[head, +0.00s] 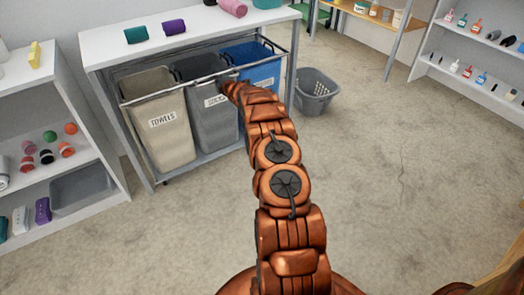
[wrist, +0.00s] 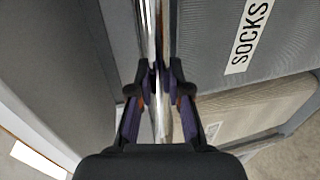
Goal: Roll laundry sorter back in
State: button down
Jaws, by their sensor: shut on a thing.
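The laundry sorter (head: 205,157) is a metal frame on wheels under a white-topped table (head: 190,38). It holds a beige bin labelled TOWELS (head: 158,140), a grey bin (head: 213,125) and a blue bin (head: 262,74). In the wrist view the SOCKS label (wrist: 247,36) shows on the grey bin. My gripper (wrist: 160,88) is shut on the sorter's shiny metal front rail (wrist: 163,120), in front of the grey bin. In the head view my arm hides part of the grey and blue bins, and the fingertips cannot be made out.
A grey basket (head: 314,92) stands on the floor right of the sorter. White shelves (head: 105,165) with balls and a tub stand close on the left. More shelves (head: 470,85) with bottles are at the right. The concrete floor (head: 390,190) in the middle is clear.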

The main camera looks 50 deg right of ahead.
jog(key=shift+w+a+f, duration=0.1)
jog(key=shift+w, duration=0.25)
jog(key=shift+w+r+p, duration=0.1)
jog(key=shift+r+p, duration=0.1)
jog(key=shift+p, duration=0.2)
jog(key=shift+p+x, duration=1)
jog(key=shift+p, duration=0.4)
jog(key=c, duration=1)
grip_release()
